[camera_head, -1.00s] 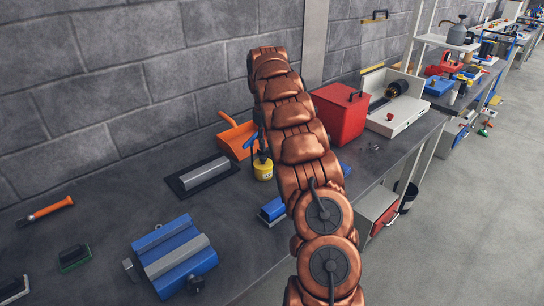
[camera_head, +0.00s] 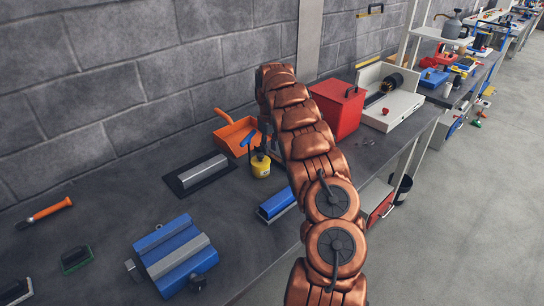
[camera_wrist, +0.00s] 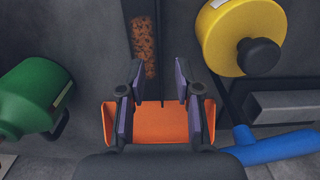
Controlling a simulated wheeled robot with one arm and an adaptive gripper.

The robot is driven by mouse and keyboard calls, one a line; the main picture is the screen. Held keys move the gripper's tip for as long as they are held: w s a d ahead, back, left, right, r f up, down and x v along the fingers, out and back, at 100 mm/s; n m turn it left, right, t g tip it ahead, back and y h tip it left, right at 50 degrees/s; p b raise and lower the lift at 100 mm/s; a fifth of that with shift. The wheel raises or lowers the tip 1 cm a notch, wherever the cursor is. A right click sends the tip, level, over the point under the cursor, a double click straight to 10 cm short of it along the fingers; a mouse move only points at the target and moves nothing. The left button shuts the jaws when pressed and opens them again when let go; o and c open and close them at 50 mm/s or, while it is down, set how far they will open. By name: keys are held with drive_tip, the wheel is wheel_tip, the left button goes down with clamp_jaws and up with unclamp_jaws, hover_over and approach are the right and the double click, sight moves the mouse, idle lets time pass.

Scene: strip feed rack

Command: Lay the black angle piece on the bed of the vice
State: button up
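A blue block with a grey channel along its top (camera_head: 175,255), which looks like the vice, lies on the bench at the front left in the head view. Its bed looks empty. I cannot pick out the black angle piece for sure in either view. My gripper (camera_wrist: 162,100) is open and empty in the wrist view, its two fingers apart over an orange dustpan (camera_wrist: 160,124). The dustpan (camera_head: 236,136) also shows in the head view, beside my arm, which hides the gripper there.
A yellow can (camera_wrist: 225,38) and a blue handle (camera_wrist: 275,148) are right of my gripper; a green container (camera_wrist: 35,95) is left. A grey bar (camera_head: 203,173) lies on a black mat. A red box (camera_head: 336,107) and white tray (camera_head: 405,108) stand behind my arm.

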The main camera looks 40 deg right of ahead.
sight(270, 153)
drive_tip(key=shift+f+p, duration=0.45)
drive_tip(key=shift+f, duration=1.15)
drive_tip(key=shift+c, duration=0.4)
clamp_jaws()
